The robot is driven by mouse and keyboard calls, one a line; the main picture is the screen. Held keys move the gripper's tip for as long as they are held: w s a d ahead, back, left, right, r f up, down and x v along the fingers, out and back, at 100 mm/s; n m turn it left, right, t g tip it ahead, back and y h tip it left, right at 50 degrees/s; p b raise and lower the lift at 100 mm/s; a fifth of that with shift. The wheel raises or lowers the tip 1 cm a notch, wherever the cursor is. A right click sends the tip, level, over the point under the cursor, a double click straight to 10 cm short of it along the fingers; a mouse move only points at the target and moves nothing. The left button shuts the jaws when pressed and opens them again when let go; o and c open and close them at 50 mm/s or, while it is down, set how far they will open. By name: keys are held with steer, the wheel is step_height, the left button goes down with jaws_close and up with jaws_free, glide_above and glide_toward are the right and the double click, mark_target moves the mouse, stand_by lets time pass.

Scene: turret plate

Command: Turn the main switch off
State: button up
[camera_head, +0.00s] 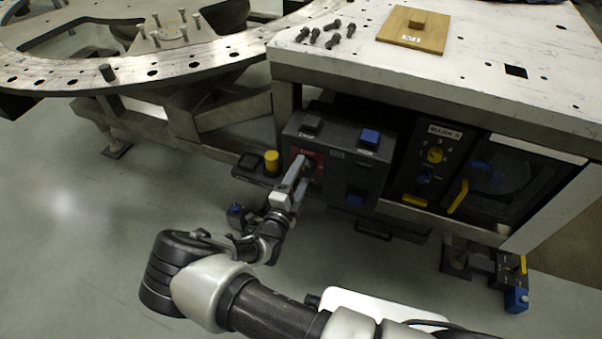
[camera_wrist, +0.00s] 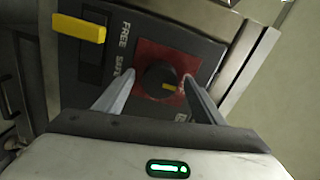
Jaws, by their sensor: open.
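A black rotary knob (camera_wrist: 161,81) with a yellow pointer mark sits on a red square plate (camera_wrist: 147,52) in the wrist view. I take it for the main switch, though its label is not readable. The pointer mark points to the right in that view. The red plate (camera_head: 318,166) is on the front of a dark control box (camera_head: 338,146) in the head view, and my fingers hide most of the knob there. My gripper (camera_head: 302,163) is open in front of it. In the wrist view, its fingers (camera_wrist: 159,77) stand on either side of the knob, with gaps visible.
The box also carries a blue button (camera_head: 370,137) and a black one (camera_head: 311,124). A yellow button (camera_head: 271,160) stands at left. A yellow handle (camera_wrist: 79,29) lies near the FREE and SAFE lettering. A MARK 5 panel (camera_head: 437,160) and yellow lever (camera_head: 458,196) are right, under the table (camera_head: 460,75).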

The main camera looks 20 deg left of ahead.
steer(key=s+a+p, duration=0.1)
steer(key=s, duration=1.6)
steer(key=shift+a+p, duration=0.15)
steer(key=shift+p, duration=0.2)
steer(key=shift+w, duration=0.1)
steer(key=w+d+r+m+g+h, duration=0.3)
steer(key=d+r+m+g+h, duration=0.3)
steer(key=d+r+m+g, duration=1.65)
steer(key=s+d+r+m+t+y, duration=0.5)
steer(key=r+m, duration=0.4)
steer(key=m, duration=0.7)
steer(key=s+d+r+m+t+y, duration=0.3)
steer(key=s+d+r+m+t, duration=0.45)
steer(key=m, duration=0.85)
step_height(320, 180, up, 20)
steer(key=w+a+g+p, duration=0.1)
steer(key=w+g+p, duration=0.1)
steer(key=p, duration=1.7)
steer(key=shift+w+a+r, duration=0.15)
steer(key=shift+w+a, duration=0.1)
steer(key=shift+m, duration=0.25)
